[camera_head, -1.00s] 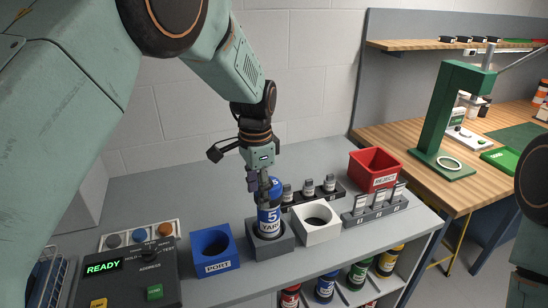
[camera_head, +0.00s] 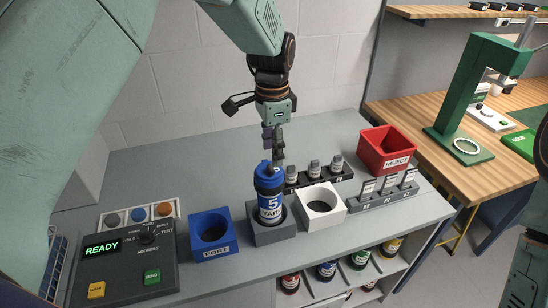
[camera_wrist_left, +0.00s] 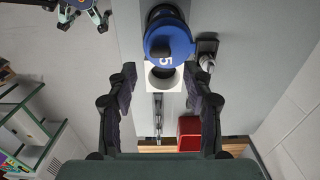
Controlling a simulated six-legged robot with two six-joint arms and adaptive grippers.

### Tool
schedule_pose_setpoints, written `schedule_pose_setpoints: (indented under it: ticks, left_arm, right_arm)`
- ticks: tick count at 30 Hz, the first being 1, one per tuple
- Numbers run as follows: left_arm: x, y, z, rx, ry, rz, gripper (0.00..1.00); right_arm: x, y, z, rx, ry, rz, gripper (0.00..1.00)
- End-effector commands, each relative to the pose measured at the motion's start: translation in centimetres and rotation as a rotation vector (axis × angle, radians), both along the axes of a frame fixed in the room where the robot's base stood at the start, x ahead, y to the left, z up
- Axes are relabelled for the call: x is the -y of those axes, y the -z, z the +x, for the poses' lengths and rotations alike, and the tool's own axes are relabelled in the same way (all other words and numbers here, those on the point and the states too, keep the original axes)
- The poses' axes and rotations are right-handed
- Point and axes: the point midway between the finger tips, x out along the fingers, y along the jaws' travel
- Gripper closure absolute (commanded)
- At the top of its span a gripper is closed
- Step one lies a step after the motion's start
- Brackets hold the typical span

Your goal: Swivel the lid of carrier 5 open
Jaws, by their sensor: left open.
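Carrier 5 (camera_head: 270,206) is a blue cylinder with a white label reading 5 YARD. It stands upright in a grey block (camera_head: 272,234) on the bench. I cannot tell whether the lid is turned aside. My left gripper (camera_head: 274,150) is open and points down just above and behind the lid. My right gripper is not in view.
A blue PORT block (camera_head: 226,246) stands left of the carrier and a white block (camera_head: 333,215) right. Behind are small bottles in a dark rack (camera_head: 322,180) and a red REJECT bin (camera_head: 388,150). A READY control box (camera_head: 125,272) sits front left. The rear left bench is clear.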

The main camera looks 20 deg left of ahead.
Motion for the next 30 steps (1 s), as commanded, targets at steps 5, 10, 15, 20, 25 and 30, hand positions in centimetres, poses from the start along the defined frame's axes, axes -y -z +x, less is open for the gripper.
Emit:
schedule_pose_setpoints:
  ticks: [5,10,15,20,25,30]
  left_arm:
    - [0.1,2.6,-0.1,-0.002,0.0,0.0,0.49]
    - [0.1,4.1,0.1,-0.001,0.0,-0.001,0.49]
    - [0.1,4.5,0.3,0.001,0.0,0.0,0.49]
    - [0.1,4.5,0.4,0.001,-0.001,0.0,0.49]
    - [0.1,4.5,0.5,0.001,-0.001,-0.001,0.64]
    - [0.1,4.5,0.5,0.001,-0.001,-0.001,0.78]
  right_arm:
    - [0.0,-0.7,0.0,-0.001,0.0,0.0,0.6]
    - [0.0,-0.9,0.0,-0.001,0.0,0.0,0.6]
    - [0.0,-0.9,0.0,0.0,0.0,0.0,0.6]
    - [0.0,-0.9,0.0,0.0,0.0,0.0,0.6]
    - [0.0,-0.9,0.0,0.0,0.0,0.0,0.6]
    - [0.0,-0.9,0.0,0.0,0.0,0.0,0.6]
